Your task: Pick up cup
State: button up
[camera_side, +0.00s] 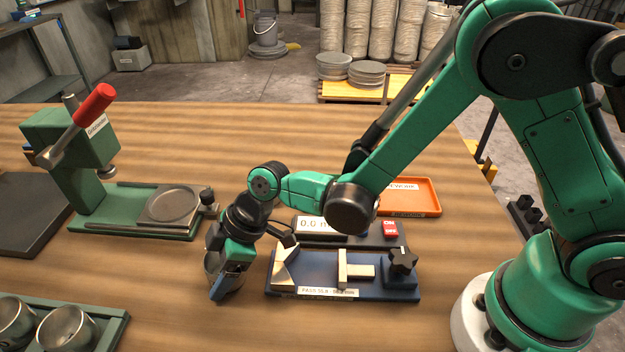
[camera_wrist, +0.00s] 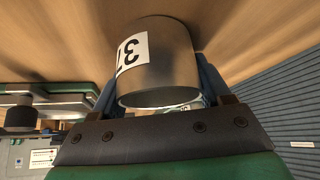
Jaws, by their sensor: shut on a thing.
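A metal cup (camera_wrist: 165,65) with a white number label fills the upper middle of the wrist view, between my gripper's fingers (camera_wrist: 160,95). The label is partly cut off at the cup's edge and appears upside down. In the side view my gripper (camera_side: 224,280) points down at the front middle of the table, shut on the cup (camera_side: 211,262), which is largely hidden behind the fingers. I cannot tell whether the cup touches the table.
A blue gauge fixture (camera_side: 330,285) stands close to the right of my gripper, with a display unit (camera_side: 345,232) behind. A green press with a red handle (camera_side: 95,105) is at left. A green tray (camera_side: 115,325) with more metal cups (camera_side: 68,330) is front left. An orange tray (camera_side: 415,208) lies behind.

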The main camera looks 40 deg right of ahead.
jog(key=shift+r, duration=0.1)
notch_tip(320, 180, up, 19)
jog(key=d+f+m+t+h, duration=0.1)
jog(key=d+m+t+h, duration=0.4)
jog(key=d+m, duration=1.25)
jog(key=a+r+n+g+y, duration=0.1)
jog(key=a+n+g+y, duration=0.4)
jog(key=a+n, duration=1.2)
jog(key=shift+a+r+n, duration=0.3)
jog(key=shift+r+n, duration=0.05)
jog(key=shift+r, duration=0.05)
jog(key=shift+f, duration=0.1)
notch_tip(320, 180, down, 19)
jog(key=shift+f, duration=0.2)
